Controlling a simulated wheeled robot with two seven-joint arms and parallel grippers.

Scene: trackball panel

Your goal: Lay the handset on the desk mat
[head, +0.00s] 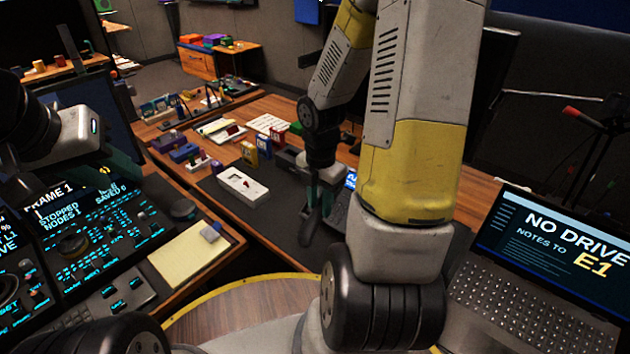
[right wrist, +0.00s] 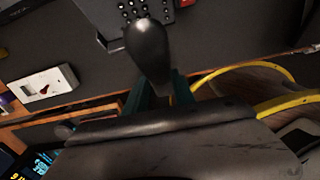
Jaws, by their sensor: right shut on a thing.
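The dark handset (right wrist: 147,50) is between the teal fingers of my right gripper (right wrist: 160,97) in the right wrist view, its rounded end pointing away from the gripper. In the head view the right gripper (head: 318,198) is shut on the handset (head: 307,228), which hangs steeply tilted at the desk's near edge. The dark grey desk mat (head: 275,222) lies on the wooden desk beside it; the mat also shows in the right wrist view (right wrist: 225,35). I cannot tell whether the handset touches the mat. My left gripper (head: 122,168) is over the console at left, its fingertips partly hidden.
A white switch box (head: 243,185) stands on the mat, with small coloured boxes (head: 256,148) behind it. A keypad unit (right wrist: 130,12) sits on the mat ahead of the handset. A laptop (head: 530,290) is at right; a yellow pad (head: 188,254) is at left.

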